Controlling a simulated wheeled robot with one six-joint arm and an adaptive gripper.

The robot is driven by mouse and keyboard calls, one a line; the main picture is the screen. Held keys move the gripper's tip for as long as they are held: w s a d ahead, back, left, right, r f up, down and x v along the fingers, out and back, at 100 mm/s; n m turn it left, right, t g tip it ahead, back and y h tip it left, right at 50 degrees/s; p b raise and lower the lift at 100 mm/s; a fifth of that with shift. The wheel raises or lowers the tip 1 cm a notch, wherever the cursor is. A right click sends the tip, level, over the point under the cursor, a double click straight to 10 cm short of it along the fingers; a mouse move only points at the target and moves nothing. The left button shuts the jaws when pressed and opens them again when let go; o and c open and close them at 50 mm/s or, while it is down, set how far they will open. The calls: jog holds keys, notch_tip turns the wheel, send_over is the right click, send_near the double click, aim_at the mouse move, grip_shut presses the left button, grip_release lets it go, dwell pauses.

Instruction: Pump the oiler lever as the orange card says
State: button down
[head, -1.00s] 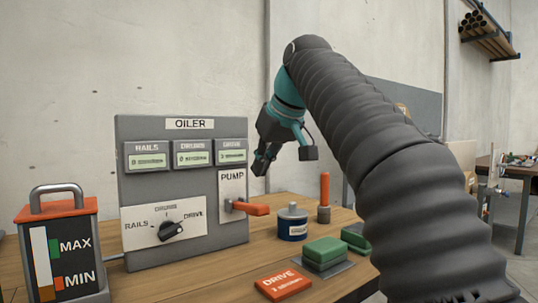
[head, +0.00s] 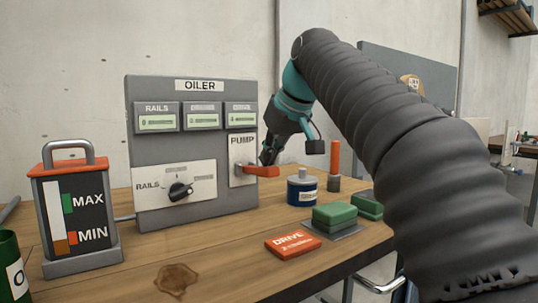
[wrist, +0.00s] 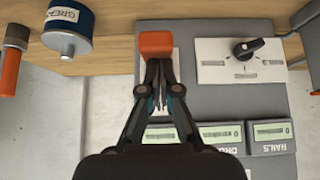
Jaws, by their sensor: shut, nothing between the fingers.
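The grey oiler panel (head: 148,115) stands on the wooden bench with three small displays along its top. The orange pump lever (head: 262,171) sticks out level from the white PUMP plate (head: 242,150). The black selector knob (head: 180,190) sits on a plate marked RAILS; its exact setting is hard to read. The orange card (head: 293,243) lies on the bench and reads DRIVE, its second line too small to read surely. My gripper (head: 266,157) is shut and empty, close by the lever. In the wrist view its fingertips (wrist: 158,100) are just by the orange lever (wrist: 156,45); contact is unclear.
A reservoir (head: 84,203) marked MAX and MIN stands left of the panel. A blue grease tin (head: 302,194), an orange-handled tool (head: 335,160) and green pads (head: 335,213) stand right. A brown stain (head: 176,280) marks the bench's clear front.

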jog(key=shift+s+d+f+t+y+b, duration=0.15)
jog(key=shift+f+b, duration=0.25)
jog(key=shift+b, duration=0.35)
jog(key=shift+s+f+t+y+b, duration=0.1)
jog(key=shift+f+t+b, duration=0.2)
jog(key=shift+b, duration=0.45)
jog(key=shift+s+d+f+t+y+b, duration=0.15)
jog(key=shift+f+b, duration=0.3)
jog(key=shift+b, duration=0.3)
jog(key=shift+f+t+y+b, duration=0.4)
jog(key=shift+f+t+b, duration=0.15)
jog(key=shift+b, duration=0.6)
jog(key=shift+s+f+b, duration=0.1)
jog(key=shift+f+b, duration=0.65)
jog(key=shift+f, duration=1.1)
jog(key=r+p, duration=0.1)
jog(key=s+r+p, duration=0.1)
jog(key=r+p, duration=0.1)
jog(key=d+r+p, duration=0.1)
jog(key=r, duration=0.1)
jog(key=shift+s+r, duration=0.2)
jog(key=shift+r, duration=0.05)
send_near(273, 170)
jog(key=s+f, duration=0.1)
jog(key=s+d, duration=0.1)
jog(key=shift+s+d+f, duration=0.25)
jog(key=shift+d+f, duration=0.05)
jog(key=shift+f, duration=0.05)
